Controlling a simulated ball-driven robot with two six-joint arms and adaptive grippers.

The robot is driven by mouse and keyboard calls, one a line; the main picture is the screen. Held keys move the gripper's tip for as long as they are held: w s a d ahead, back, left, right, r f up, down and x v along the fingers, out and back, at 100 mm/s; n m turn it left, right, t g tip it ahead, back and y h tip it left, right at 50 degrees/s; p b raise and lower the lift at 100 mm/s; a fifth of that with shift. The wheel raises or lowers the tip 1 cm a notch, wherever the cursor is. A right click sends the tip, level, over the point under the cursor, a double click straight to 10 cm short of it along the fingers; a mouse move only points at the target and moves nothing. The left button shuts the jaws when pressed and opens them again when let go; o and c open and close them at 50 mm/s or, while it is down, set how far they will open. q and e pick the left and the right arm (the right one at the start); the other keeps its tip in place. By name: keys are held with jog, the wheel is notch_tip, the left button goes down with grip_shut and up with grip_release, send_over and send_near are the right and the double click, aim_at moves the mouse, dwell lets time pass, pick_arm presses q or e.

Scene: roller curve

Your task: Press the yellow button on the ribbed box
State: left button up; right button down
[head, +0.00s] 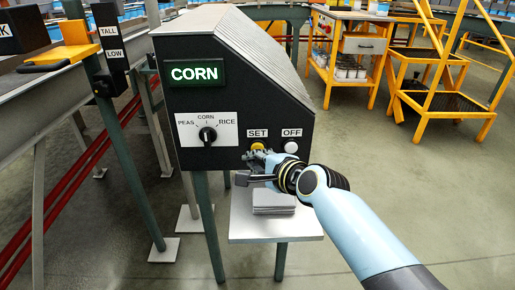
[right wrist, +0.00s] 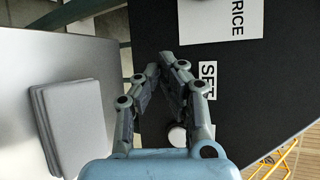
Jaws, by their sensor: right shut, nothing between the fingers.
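The dark ribbed box (head: 235,100) stands in the middle of the head view, its front panel facing me. The yellow button (head: 257,147) sits under the SET label, partly covered from below by my right gripper (head: 256,158). My right gripper is shut and empty, with its fingertips at or just in front of the button; I cannot tell whether they touch. In the right wrist view, the fingertips (right wrist: 166,64) come together beside the SET label (right wrist: 208,80), and the yellow button is hidden. My left gripper is not in view.
A white button (head: 291,147) under OFF is close to the right of my gripper. A selector knob (head: 207,134) points at CORN, and a lit sign (head: 195,73) reads CORN. A small shelf (head: 275,228) with grey plates (head: 273,202) lies below. Yellow carts stand behind right.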

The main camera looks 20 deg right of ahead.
jog(key=shift+s+a+r+p, duration=0.1)
jog(key=shift+s+a+p, duration=0.15)
jog(key=shift+s, duration=0.4)
jog(key=shift+s+a+f+p, duration=0.1)
jog(key=shift+s+a+p, duration=0.1)
jog(key=shift+s, duration=0.5)
jog(key=shift+s+a+r+p, duration=0.15)
jog(key=shift+s+p, duration=0.1)
jog(key=shift+s, duration=0.4)
jog(key=s+d+r+n+g+h, duration=0.1)
jog(key=s+d+n+g+h, duration=0.2)
jog(key=s+n, duration=0.5)
jog(key=s+d+r+n+g, duration=0.2)
jog(key=s+d+n+g, duration=0.25)
jog(key=s, duration=0.85)
jog(key=s+d+r+n+g+h, duration=0.1)
jog(key=s+d+n+g+h, duration=0.15)
jog(key=s+d+n, duration=0.55)
jog(key=s+f+m+g, duration=0.1)
jog(key=s+f, duration=0.1)
jog(key=f, duration=1.1)
jog(key=s+f+m, duration=0.1)
jog(key=s+f, duration=0.2)
jog(key=f, duration=1.1)
jog(key=s+f+g+y, duration=0.1)
jog(key=s+f, duration=1.4)
jog(key=s, duration=0.3)
jog(key=shift+d+g, duration=0.2)
jog(key=shift+g, duration=0.1)
